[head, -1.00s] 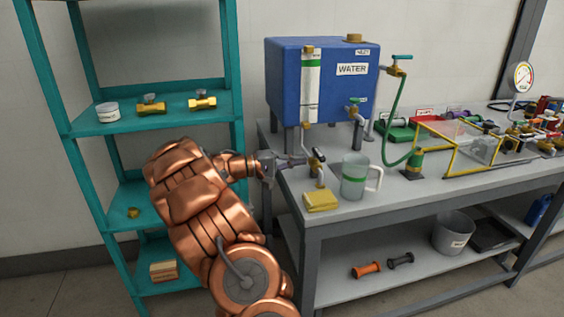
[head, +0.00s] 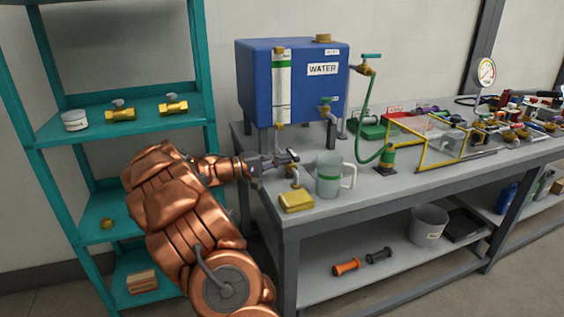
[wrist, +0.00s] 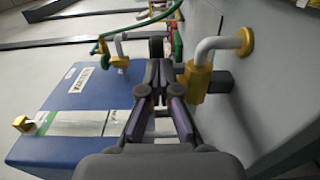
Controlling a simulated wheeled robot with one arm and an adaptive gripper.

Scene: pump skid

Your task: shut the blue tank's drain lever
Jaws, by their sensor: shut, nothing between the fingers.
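The blue tank (head: 258,82), labelled WATER, stands on legs on the bench. A brass drain valve (head: 293,170) with a dark lever (head: 288,155) sits low at the tank's front, beside the clear jug (head: 328,180). My gripper (head: 276,161) is shut and empty, just left of the lever in the head view; I cannot tell whether it touches. In the wrist view my shut fingers (wrist: 163,72) are close beside the brass valve body (wrist: 194,82) and its pale bent pipe. A dark piece (wrist: 156,47) beyond the fingertips may be the lever. The tank also shows there (wrist: 65,120).
Teal shelves (head: 68,128) stand close to the left of my arm.

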